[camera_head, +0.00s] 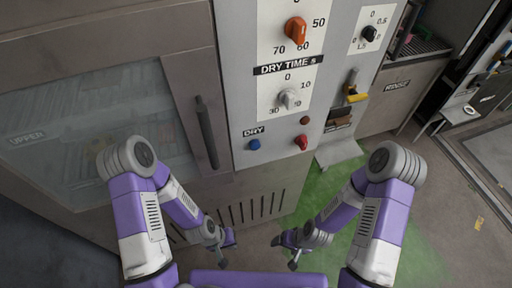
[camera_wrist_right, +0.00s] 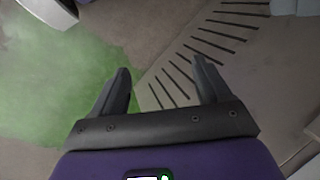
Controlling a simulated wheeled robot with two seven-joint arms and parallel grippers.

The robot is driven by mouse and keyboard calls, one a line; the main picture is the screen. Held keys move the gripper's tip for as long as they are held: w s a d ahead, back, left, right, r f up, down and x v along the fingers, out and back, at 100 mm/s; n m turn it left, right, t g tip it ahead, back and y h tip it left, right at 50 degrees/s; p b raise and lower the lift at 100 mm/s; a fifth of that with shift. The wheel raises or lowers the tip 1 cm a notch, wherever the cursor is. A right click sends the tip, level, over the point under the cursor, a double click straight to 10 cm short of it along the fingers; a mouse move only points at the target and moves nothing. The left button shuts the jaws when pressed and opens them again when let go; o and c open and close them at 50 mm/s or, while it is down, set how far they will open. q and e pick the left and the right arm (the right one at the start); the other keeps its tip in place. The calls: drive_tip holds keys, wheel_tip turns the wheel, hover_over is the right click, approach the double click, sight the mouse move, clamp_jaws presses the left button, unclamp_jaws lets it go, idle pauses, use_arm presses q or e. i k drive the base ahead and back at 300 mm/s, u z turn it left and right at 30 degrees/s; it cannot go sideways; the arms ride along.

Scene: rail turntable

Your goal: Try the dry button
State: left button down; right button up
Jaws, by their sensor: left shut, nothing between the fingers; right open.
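A blue button (camera_head: 254,145) sits on the grey control panel (camera_head: 240,95), under a black label reading DRY. A red knob or button (camera_head: 301,142) is to its right, with a small brown-red round part (camera_head: 305,120) above it. The DRY TIME dial (camera_head: 289,98) has a light grey knob. My left gripper (camera_head: 226,250) is shut and empty, low in front of the vented lower panel, below the blue button and apart from it. My right gripper (camera_head: 284,252) is open and empty, to the right of the left one; its spread fingers show in the right wrist view (camera_wrist_right: 162,88).
A cabinet door marked UPPER, with a dark handle (camera_head: 206,132), is left of the panel. An orange knob (camera_head: 296,30) and a black knob (camera_head: 370,33) sit higher. A yellow-tipped lever (camera_head: 356,95) sticks out at right. Green floor (camera_head: 318,190) lies below.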

sight(254, 145)
drive_tip(key=u, duration=1.2)
drive_tip(key=k, duration=1)
drive_tip(key=z, duration=1.55)
drive_tip(key=i, duration=0.5)
drive_tip(key=z, duration=0.05)
